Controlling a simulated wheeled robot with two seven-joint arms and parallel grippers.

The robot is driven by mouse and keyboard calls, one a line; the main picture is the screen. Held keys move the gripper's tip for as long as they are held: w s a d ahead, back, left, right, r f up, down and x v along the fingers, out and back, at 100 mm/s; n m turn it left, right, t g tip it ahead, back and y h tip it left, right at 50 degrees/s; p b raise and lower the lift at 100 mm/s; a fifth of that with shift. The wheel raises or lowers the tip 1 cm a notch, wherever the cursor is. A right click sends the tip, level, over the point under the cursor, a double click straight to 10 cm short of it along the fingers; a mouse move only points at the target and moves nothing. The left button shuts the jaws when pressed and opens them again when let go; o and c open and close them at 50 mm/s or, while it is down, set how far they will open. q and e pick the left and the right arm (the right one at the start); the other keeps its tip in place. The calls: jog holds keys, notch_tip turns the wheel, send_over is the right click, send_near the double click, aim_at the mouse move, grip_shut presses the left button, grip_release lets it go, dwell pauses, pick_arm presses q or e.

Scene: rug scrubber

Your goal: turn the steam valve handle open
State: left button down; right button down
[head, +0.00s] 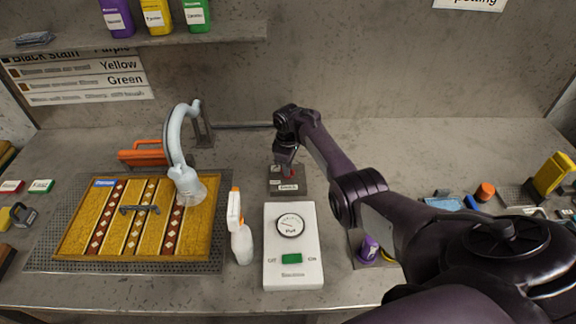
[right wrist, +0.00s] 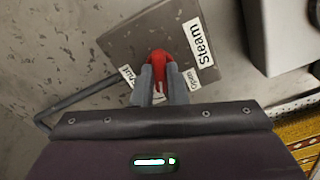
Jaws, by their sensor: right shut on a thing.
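The steam valve has a red handle (right wrist: 159,62) on a grey plate (right wrist: 128,37) with a white "Steam" label (right wrist: 197,44) and small "Open" and "Shut" labels. In the right wrist view my right gripper (right wrist: 157,75) is shut on the red handle, with one finger on each side of it. In the head view the plate (head: 289,193) lies on the counter near the back wall, and my right gripper (head: 288,165) reaches down onto it, hiding most of the handle. My left gripper is not in view.
A white box with a pressure dial (head: 291,258) and green switch stands in front of the valve. A spray bottle (head: 240,230), a curved steam nozzle (head: 181,150) and a yellow patterned rug (head: 108,235) are to the left. A purple bottle (head: 369,248) is to the right.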

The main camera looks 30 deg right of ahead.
jog(key=shift+n, duration=2.1)
jog(key=c, duration=1.4)
grip_release()
jog(key=shift+c, duration=0.2)
notch_tip(320, 180, up, 8)
jog(key=shift+f+p, duration=0.15)
jog(key=shift+p, duration=0.15)
